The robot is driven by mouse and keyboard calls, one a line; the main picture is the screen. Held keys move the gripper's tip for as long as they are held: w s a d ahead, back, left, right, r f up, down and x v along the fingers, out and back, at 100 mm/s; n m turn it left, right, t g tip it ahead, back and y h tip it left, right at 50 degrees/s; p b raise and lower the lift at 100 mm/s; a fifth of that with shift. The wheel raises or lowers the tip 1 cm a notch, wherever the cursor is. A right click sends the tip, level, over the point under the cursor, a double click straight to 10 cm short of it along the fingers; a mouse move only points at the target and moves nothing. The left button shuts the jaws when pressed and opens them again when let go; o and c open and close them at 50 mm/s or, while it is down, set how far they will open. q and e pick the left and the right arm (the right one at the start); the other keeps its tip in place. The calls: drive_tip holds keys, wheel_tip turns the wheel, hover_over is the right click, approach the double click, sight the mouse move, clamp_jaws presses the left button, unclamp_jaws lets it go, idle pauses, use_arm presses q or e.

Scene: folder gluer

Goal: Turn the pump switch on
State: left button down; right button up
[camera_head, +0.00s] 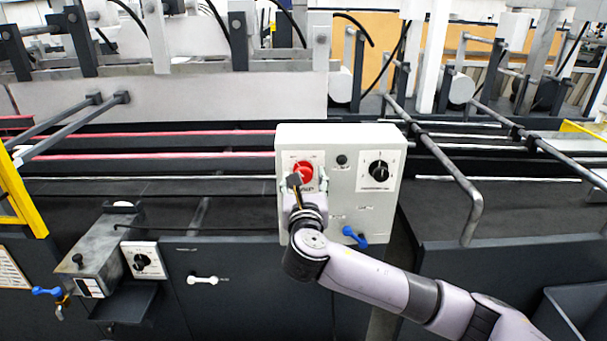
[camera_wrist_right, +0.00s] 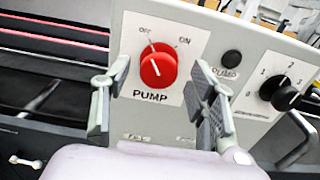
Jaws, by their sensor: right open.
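The pump switch (camera_wrist_right: 158,70) is a round red knob on a white label marked OFF, ON and PUMP. Its white pointer line is turned toward the OFF side in the right wrist view. The knob also shows in the head view (camera_head: 304,171), on the light grey control box (camera_head: 340,138). My right gripper (camera_wrist_right: 160,100) is open, with one finger at the left and one at the right, below and around the knob's sides. It appears apart from the knob. In the head view my right gripper (camera_head: 304,186) is in front of the box, partly covering the label. My left gripper is not in view.
A black dial (camera_head: 378,169) and a small black button (camera_head: 342,160) are on the same box, right of the knob. A blue-handled valve (camera_head: 354,237) is below. Dark metal rods (camera_head: 440,170) stick out at the right. A yellow frame (camera_head: 20,195) stands at the left.

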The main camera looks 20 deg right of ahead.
drive_tip(key=shift+x, duration=0.8)
drive_tip(key=shift+c, duration=0.2)
drive_tip(key=c, duration=1.1)
